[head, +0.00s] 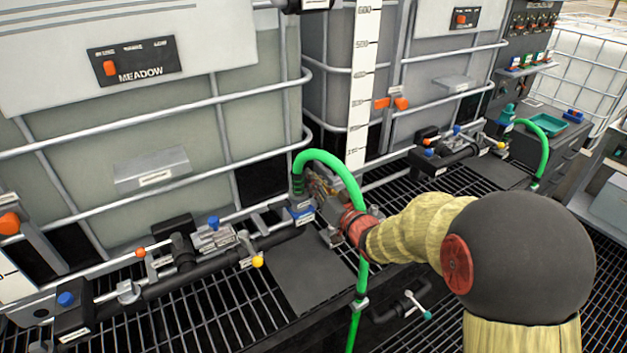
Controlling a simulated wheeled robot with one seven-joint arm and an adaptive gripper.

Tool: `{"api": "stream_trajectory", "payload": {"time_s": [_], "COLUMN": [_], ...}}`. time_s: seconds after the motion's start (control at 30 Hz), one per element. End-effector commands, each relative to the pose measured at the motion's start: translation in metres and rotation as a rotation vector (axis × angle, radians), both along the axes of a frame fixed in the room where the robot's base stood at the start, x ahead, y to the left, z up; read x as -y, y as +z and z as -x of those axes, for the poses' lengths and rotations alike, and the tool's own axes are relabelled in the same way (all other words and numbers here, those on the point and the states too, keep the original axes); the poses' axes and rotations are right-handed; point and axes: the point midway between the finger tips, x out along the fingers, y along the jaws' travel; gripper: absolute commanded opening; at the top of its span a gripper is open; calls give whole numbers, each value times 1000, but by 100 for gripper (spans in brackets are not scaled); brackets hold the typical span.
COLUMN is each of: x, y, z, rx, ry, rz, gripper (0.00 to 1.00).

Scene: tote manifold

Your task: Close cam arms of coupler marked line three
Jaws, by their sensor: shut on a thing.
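My gripper (318,188) reaches in from the right to the coupler (297,186) at the end of a green hose (322,156), in the middle of the head view. It is shut on part of this coupler, and its fingers hide most of it. The cam arms and their angle cannot be made out behind the gripper. A blue-topped fitting (300,214) with a small white label sits just below the coupler; the label is too small to read, so I cannot confirm the line number.
A black manifold pipe (150,297) with blue, orange and yellow-knobbed valves runs along the lower left. Caged totes (120,150) stand behind it. Another green hose (541,150) hangs at the right. The green hose passes close beside my wrist. Dark grating (240,312) lies in front.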

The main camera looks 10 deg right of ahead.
Motion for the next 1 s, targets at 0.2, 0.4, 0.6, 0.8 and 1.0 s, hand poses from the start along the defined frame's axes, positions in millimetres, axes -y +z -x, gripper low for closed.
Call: {"api": "stream_trajectory", "payload": {"time_s": [0.2, 0.4, 0.6, 0.8, 1.0], "x": [0, 0, 0, 3, 13], "y": [-2, -1, 0, 0, 0], "z": [0, 0, 0, 8, 35], "rx": [-3, -1, -1, 0, -1], "ry": [1, 0, 1, 0, -2], "rz": [0, -1, 0, 0, 0], "gripper": [18, 26, 26, 26, 26]}}
